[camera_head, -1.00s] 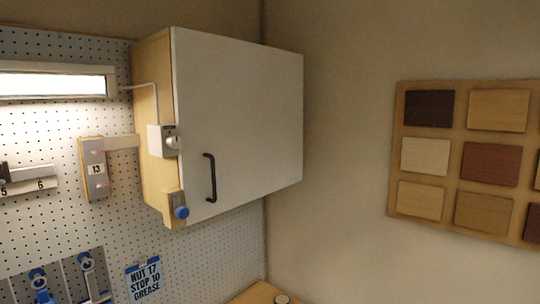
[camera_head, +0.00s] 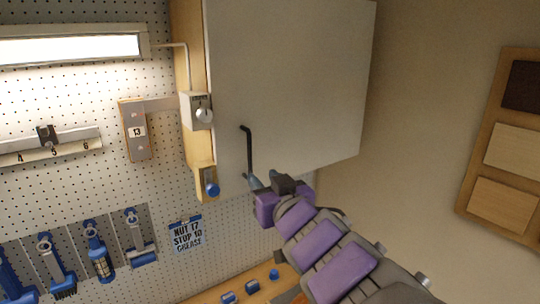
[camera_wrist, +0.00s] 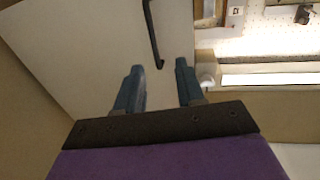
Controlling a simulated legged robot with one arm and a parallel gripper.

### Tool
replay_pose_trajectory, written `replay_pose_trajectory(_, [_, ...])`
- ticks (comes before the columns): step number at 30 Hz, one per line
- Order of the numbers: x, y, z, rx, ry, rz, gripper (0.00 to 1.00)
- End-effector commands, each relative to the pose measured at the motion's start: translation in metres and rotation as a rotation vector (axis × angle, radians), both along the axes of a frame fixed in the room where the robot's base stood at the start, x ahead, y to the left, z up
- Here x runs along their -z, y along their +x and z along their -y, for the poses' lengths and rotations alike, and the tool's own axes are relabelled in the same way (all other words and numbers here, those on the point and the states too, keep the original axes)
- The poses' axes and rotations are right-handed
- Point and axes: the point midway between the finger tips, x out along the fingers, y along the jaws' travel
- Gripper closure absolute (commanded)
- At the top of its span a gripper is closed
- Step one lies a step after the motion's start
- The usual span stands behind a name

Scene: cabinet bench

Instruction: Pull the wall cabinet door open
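The wall cabinet (camera_head: 187,60) hangs at the upper middle of the head view. Its pale door (camera_head: 290,80) looks closed. A black bar handle (camera_head: 248,150) is upright near the door's left edge; it also shows in the wrist view (camera_wrist: 152,30). My gripper (camera_head: 263,182) is at the handle's lower end in the head view. In the wrist view its two blue-grey fingers (camera_wrist: 159,80) are apart, with nothing between them. The handle's end lies just beyond the fingertips, and I see no grip on it.
A grey switch box (camera_head: 197,111) and a blue-knobbed latch (camera_head: 208,184) sit on the cabinet's left side. A pegboard (camera_head: 80,185) with hanging tools is at left. A board of wood samples (camera_head: 490,150) is on the right wall. Small blue items lie on the bench (camera_head: 245,278) below.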

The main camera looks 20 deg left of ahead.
Motion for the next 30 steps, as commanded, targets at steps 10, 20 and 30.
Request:
replay_pose_trajectory(10, [-0.004,0.040,-0.005,0.005,0.016,-0.001,0.62])
replay_pose_trajectory(20, [-0.001,0.076,-0.052,0.003,0.003,0.000,0.62])
replay_pose_trajectory(30, [-0.003,0.100,-0.066,0.005,0.009,0.000,0.62])
